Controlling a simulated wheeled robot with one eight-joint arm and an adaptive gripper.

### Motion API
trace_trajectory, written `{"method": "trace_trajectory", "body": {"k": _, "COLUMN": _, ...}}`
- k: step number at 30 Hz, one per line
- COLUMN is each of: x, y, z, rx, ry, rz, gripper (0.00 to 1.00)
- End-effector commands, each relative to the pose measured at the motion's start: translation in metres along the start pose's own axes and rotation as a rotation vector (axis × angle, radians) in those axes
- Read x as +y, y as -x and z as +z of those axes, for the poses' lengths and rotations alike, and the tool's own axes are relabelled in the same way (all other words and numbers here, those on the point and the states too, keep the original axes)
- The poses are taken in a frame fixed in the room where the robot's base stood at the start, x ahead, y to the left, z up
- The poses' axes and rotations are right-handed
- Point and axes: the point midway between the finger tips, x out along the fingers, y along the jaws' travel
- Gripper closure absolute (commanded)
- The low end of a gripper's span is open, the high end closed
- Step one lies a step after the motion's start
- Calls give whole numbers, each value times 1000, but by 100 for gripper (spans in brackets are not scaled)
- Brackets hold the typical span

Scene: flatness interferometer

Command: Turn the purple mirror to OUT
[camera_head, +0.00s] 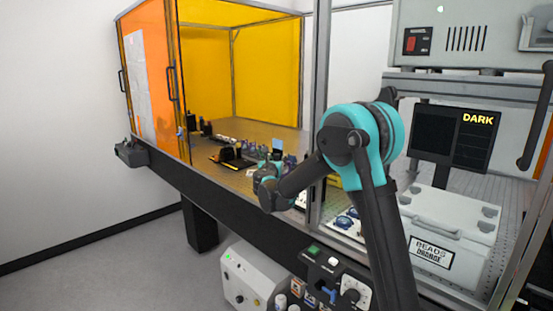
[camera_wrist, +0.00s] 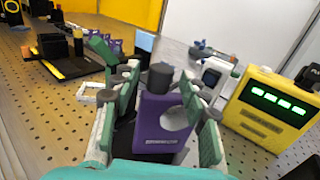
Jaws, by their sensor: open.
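The purple mirror (camera_wrist: 150,128) is a purple block with a pale round face, a dark grey knob (camera_wrist: 160,76) on top and a small label too blurred to read. It stands on the perforated table in the wrist view. My gripper (camera_wrist: 162,88) is open, with one green-padded finger to the left of the purple mirror and the other to its right. I cannot tell whether either finger touches it. In the head view my gripper (camera_head: 274,165) is small, over the optics on the table. Which position the mirror is in cannot be read.
A yellow box (camera_wrist: 272,108) with a green lit display stands close on the right. A white-and-dark device (camera_wrist: 214,74) is behind. Black and yellow parts (camera_wrist: 66,62) and purple mounts (camera_wrist: 115,47) lie to the left.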

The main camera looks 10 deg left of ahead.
Motion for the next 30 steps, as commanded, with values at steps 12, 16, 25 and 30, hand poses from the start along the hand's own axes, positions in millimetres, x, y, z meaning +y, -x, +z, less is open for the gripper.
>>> {"method": "trace_trajectory", "body": {"k": 12, "x": 0, "y": -18, "z": 0, "rx": 0, "ry": 0, "rz": 0, "gripper": 56}}
{"method": "trace_trajectory", "body": {"k": 16, "x": 0, "y": -18, "z": 0, "rx": 0, "ry": 0, "rz": 0, "gripper": 59}}
{"method": "trace_trajectory", "body": {"k": 25, "x": 0, "y": -18, "z": 0, "rx": 0, "ry": 0, "rz": 0, "gripper": 96}}
{"method": "trace_trajectory", "body": {"k": 30, "x": 0, "y": -18, "z": 0, "rx": 0, "ry": 0, "rz": -1, "gripper": 100}}
